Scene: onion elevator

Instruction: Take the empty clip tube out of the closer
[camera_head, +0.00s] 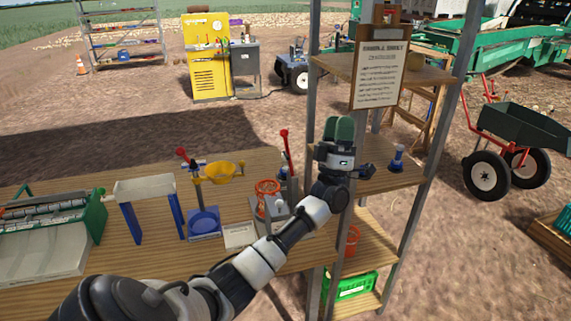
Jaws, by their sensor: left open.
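My left gripper (338,130) reaches in from the lower left and is raised in front of the wooden shelf rack. Its green-padded fingers point up and away, with no object visible between them. A grey device with a red-handled lever and an orange ring (268,187) stands on the table, left of my gripper; it may be the closer. My forearm passes in front of its lower right side. I cannot make out a clip tube in it. A small blue upright piece (398,158) stands on the middle shelf, right of my gripper. My right gripper is not in view.
The wooden table (115,262) also holds a blue stand with a yellow funnel (221,172), a white-topped frame (145,188) and a green-sided roller machine (50,220). The rack's metal posts (436,130) stand close to my arm. A green crate (356,285) sits low.

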